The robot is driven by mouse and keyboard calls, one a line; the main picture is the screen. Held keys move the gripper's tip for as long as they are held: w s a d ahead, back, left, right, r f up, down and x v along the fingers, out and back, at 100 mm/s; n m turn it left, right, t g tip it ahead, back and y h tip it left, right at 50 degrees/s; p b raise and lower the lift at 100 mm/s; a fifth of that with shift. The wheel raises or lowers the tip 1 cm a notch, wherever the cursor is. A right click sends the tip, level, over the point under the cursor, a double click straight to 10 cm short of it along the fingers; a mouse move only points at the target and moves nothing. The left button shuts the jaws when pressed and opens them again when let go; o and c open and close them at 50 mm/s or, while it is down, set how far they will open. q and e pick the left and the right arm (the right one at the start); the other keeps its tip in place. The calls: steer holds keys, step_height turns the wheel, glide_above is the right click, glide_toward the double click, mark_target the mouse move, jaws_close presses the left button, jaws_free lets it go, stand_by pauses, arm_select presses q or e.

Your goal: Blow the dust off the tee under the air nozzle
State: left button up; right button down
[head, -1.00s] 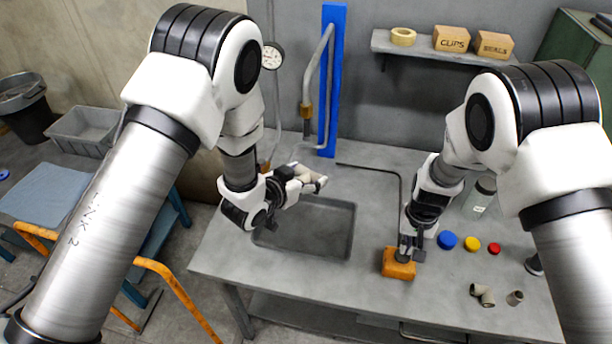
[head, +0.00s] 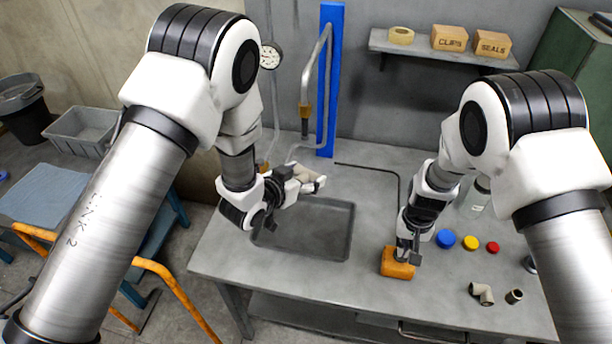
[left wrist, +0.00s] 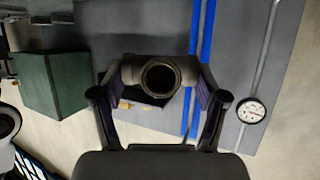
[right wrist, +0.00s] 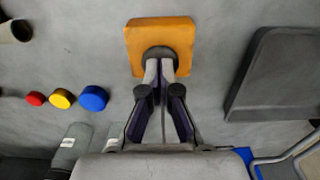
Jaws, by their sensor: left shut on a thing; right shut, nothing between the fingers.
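The pale grey-beige pipe tee (head: 306,174) is held in my left gripper (head: 298,184) over the back of the tray. In the left wrist view the tee (left wrist: 132,68) sits crosswise between the fingers, one round opening facing the camera. Dust on it cannot be made out. The air nozzle (head: 305,112) hangs from a bent pipe, its brass fitting and dark tip above the tee; their exact alignment is unclear. My right gripper (right wrist: 160,72) is shut and empty, fingertips at the dark button on the orange block (right wrist: 172,32). In the head view the block (head: 396,265) lies below that gripper.
A shallow grey tray (head: 330,256) lies under my left gripper. Blue (head: 446,238), yellow (head: 470,243) and red (head: 492,247) caps, a pipe elbow (head: 482,293) and a short coupling (head: 514,296) lie at the right. A bottle (head: 478,194) stands behind my right arm. A gauge (head: 270,57) is on the wall.

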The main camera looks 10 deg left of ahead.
steer(key=shift+f, duration=0.55)
stand_by(1.1)
stand_by(1.9)
steer(key=shift+r, duration=3.55)
arm_select(q)
steer(key=shift+s, duration=0.1)
arm_select(e)
steer(key=shift+f, duration=0.2)
arm_select(q)
steer(key=s, duration=1)
steer(key=shift+w, duration=0.1)
